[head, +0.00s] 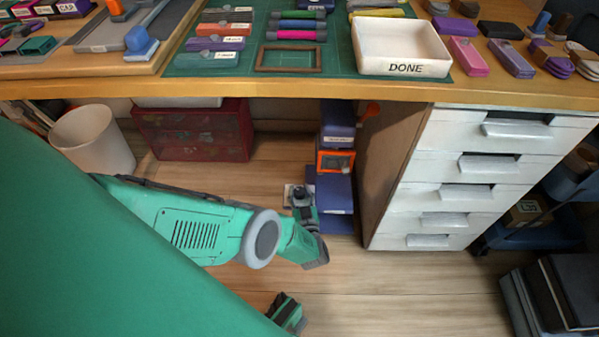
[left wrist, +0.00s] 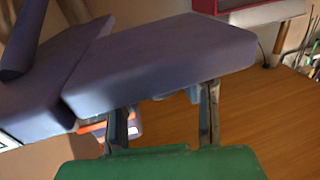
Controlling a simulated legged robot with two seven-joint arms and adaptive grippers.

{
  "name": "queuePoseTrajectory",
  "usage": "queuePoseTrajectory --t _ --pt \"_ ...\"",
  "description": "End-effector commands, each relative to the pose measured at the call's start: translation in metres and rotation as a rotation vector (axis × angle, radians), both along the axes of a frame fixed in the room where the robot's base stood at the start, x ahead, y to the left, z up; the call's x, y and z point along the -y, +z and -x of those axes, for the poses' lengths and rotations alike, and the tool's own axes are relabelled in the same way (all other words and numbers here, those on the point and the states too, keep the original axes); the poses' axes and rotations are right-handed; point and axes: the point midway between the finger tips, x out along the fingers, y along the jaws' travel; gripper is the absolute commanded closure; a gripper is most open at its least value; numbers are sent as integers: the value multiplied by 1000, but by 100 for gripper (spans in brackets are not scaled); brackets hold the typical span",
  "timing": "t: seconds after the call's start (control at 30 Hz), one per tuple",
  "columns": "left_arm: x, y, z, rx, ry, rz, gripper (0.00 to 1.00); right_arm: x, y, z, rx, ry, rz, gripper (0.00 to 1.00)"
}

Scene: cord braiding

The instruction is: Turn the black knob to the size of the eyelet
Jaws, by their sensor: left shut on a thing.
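The blue-purple machine (head: 334,190) with an orange-framed part (head: 335,161) stands on the floor under the bench. A small dark round part, likely the black knob (head: 299,192), shows at its left side by a pale plate. My left gripper (head: 303,208) is at this part, shut on it as far as I can see. In the left wrist view the two fingers (left wrist: 162,115) reach under a blue-purple block (left wrist: 160,60), and what they hold is mostly hidden. A green and dark end, likely my right gripper (head: 287,312), shows at the bottom edge. I cannot make out the eyelet.
The wooden bench (head: 300,92) hangs over the machine. A white drawer unit (head: 470,180) stands close to its right, and a dark red box (head: 193,132) and white bin (head: 92,139) to its left. A white DONE tray (head: 402,69) is on top.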

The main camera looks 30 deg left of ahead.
Motion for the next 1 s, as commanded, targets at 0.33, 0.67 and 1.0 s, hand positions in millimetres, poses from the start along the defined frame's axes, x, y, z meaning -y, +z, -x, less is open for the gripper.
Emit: queuePoseTrajectory --t 0.33,0.67,1.0 --pt "2 -2 1 -4 -2 3 47 0 0 0 0 0 0 60" --pt "16 -2 15 -5 -3 3 47 0 1 1 2 0 0 60" --pt "66 -3 67 -6 -4 6 47 0 1 1 2 0 0 60"
